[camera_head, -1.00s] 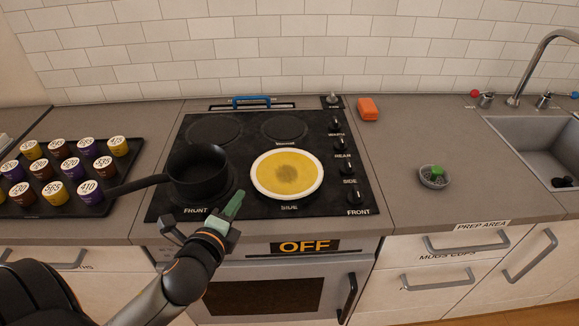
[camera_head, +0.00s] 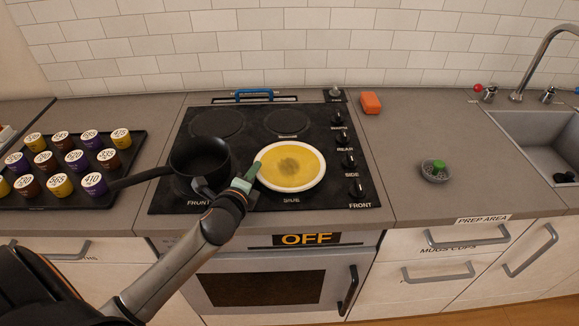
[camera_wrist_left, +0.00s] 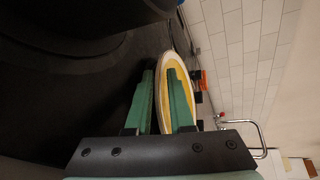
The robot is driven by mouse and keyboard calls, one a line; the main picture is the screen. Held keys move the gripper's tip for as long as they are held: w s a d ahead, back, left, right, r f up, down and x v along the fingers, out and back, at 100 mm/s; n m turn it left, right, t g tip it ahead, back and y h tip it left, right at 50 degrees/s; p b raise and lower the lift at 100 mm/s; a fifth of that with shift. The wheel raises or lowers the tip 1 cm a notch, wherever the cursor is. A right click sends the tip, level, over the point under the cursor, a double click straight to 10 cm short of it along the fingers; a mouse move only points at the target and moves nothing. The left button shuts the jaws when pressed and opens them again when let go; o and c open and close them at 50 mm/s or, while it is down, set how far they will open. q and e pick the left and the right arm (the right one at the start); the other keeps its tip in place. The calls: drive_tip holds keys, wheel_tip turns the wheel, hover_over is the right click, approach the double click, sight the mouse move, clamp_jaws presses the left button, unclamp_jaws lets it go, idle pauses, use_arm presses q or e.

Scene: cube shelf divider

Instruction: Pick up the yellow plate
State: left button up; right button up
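The yellow plate (camera_head: 291,165) with a white rim lies on the right front part of the black cooktop. My left gripper (camera_head: 251,175) is at the plate's left edge, its green finger tip touching or overlapping the rim in the head view. In the left wrist view the two green fingers (camera_wrist_left: 161,100) stand apart, with a gap between them. The plate (camera_wrist_left: 177,75) shows edge-on there, partly behind one finger, its near rim reaching into the gap. No grip on it shows. My right gripper is not in view.
A black pot (camera_head: 200,158) stands just left of my left gripper, its handle pointing left. A tray (camera_head: 128,150) of numbered cups is farther left. An orange block (camera_head: 370,103), a small bowl (camera_head: 434,173) and a sink (camera_head: 541,140) are on the right. Knobs line the cooktop's right side.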

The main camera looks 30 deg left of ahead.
use_arm(q)
drive_tip(key=shift+c, duration=0.2)
clamp_jaws()
idle(1.2)
